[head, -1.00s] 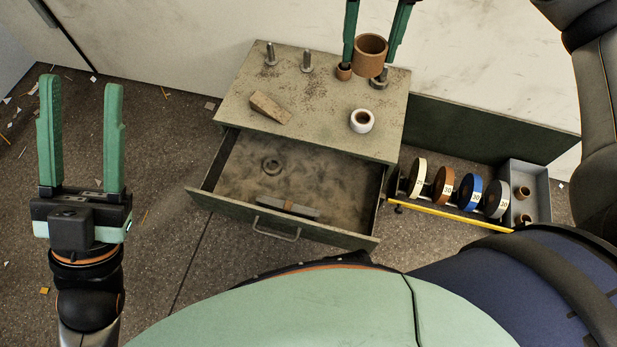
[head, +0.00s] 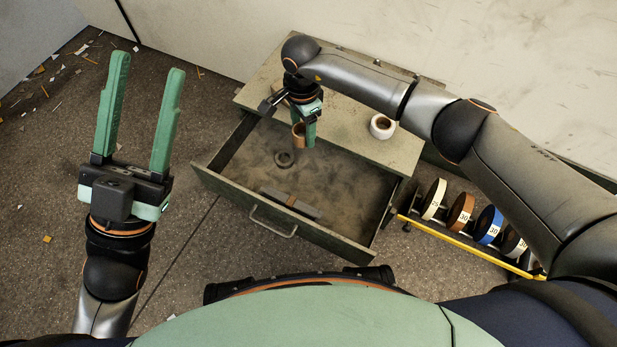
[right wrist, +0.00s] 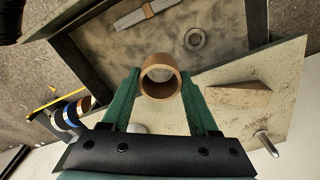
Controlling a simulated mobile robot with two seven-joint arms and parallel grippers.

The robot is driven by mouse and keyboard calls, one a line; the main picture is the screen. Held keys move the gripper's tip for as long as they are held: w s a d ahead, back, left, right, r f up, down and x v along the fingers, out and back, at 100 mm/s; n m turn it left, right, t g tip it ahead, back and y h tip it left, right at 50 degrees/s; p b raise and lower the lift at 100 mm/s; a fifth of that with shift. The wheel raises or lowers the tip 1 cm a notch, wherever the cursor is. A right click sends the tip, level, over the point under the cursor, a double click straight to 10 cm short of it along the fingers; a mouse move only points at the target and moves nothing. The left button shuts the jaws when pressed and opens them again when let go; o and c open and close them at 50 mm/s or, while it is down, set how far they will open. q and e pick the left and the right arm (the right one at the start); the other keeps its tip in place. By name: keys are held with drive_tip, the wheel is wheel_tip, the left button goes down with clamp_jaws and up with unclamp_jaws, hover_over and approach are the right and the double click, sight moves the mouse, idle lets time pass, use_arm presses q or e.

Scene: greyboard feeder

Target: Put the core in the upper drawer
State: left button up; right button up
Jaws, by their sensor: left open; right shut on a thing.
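The core, a brown cardboard ring (head: 298,135), is held in my right gripper (head: 304,134). In the right wrist view the core (right wrist: 160,76) sits between the two green fingers of the right gripper (right wrist: 158,84). It is above the back part of the open upper drawer (head: 238,184), near the cabinet top's front edge, and apart from the drawer floor. The drawer holds a dark ring (head: 284,159) and a grey bar with a brown band (head: 290,203). My left gripper (head: 146,88) is open and empty, left of the drawer.
A white tape roll (head: 382,126) stands on the cabinet top (head: 400,150). The right wrist view shows a wooden wedge (right wrist: 238,95) and a metal peg (right wrist: 266,143) there. A rack of numbered discs (head: 460,212) stands right of the cabinet.

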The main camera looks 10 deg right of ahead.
wheel_tip(320, 180, down, 10)
drive_tip(key=s+a+m, duration=0.2)
drive_tip(key=s+a, duration=0.1)
drive_tip(key=b, duration=0.2)
hover_over(338, 213)
drive_tip(key=f, duration=0.6)
drive_tip(key=a+f, duration=0.1)
drive_tip(key=f, duration=0.2)
drive_tip(key=shift+w+f, duration=0.15)
drive_tip(key=shift+w, duration=0.1)
drive_tip(key=shift+d+f, duration=0.15)
drive_tip(key=shift+d, duration=0.05)
drive_tip(key=f, duration=0.1)
drive_tip(key=f+b, duration=0.2)
drive_tip(key=shift+s+d+f, duration=0.2)
drive_tip(key=shift+s+f, duration=0.05)
drive_tip(key=shift+s, duration=0.05)
drive_tip(key=shift+f, duration=0.25)
drive_tip(key=shift+r, duration=0.1)
